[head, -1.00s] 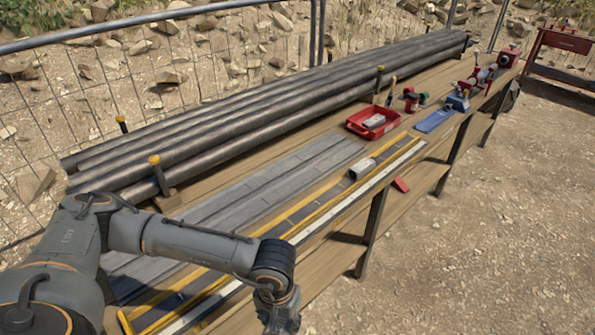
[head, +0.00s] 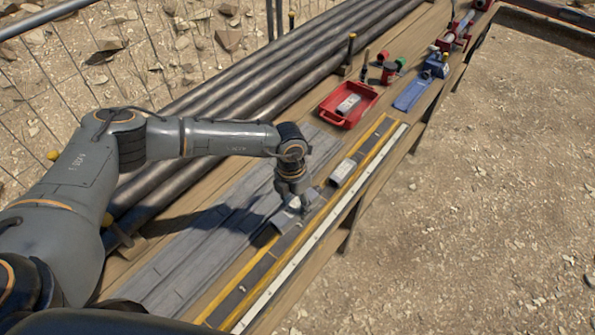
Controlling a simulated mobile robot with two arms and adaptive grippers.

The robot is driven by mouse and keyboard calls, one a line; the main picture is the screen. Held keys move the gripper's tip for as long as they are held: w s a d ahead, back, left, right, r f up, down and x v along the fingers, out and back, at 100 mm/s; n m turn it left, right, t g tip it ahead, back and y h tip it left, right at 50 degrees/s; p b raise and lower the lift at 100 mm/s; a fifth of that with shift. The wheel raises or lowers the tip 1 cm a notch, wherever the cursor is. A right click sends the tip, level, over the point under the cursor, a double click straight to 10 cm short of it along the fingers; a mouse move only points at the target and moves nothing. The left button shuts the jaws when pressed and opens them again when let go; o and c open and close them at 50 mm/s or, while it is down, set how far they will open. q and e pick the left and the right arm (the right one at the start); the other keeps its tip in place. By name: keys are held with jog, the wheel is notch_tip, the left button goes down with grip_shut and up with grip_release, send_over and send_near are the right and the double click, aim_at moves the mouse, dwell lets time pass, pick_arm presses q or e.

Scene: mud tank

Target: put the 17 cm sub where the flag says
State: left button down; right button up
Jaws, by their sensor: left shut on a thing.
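My left gripper (head: 297,206) points down over the near part of the yellow-edged dark lane (head: 262,268). It is shut on a short grey piece (head: 284,221), mostly hidden by the fingers, low at the lane's left edge. I cannot read its length or tell whether it touches the surface. Another short grey cylinder (head: 343,171) lies in the lane farther along, apart from the gripper. A pale grey block or sub (head: 348,104) lies in the red tray (head: 334,118). No flag is clearly recognisable. My right gripper is out of view.
A white strip (head: 310,252) runs along the bench's right edge. Long dark pipes (head: 235,88) lie on the left, with yellow-capped posts beside them. A blue mat (head: 411,94), a blue tool (head: 436,65) and red fittings stand toward the far end. The ground right of the bench is clear.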

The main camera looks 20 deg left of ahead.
pick_arm(q)
jog(key=shift+w+r+n, duration=0.3)
jog(key=shift+w+n, duration=0.1)
jog(key=shift+w, duration=0.1)
jog(key=shift+s+d+f+b, duration=0.1)
jog(key=shift+s+f+b, duration=0.05)
jog(key=shift+f+b, duration=0.3)
jog(key=shift+s+f+b, duration=0.1)
jog(key=shift+f+b, duration=0.2)
notch_tip(320, 180, down, 6)
jog(key=b, duration=0.4)
jog(key=shift+r, duration=0.15)
jog(key=shift+f+b, duration=0.45)
jog(key=shift+f, duration=0.1)
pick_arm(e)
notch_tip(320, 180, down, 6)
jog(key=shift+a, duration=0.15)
pick_arm(q)
jog(key=shift+f+b, duration=0.4)
jog(key=shift+f, duration=0.05)
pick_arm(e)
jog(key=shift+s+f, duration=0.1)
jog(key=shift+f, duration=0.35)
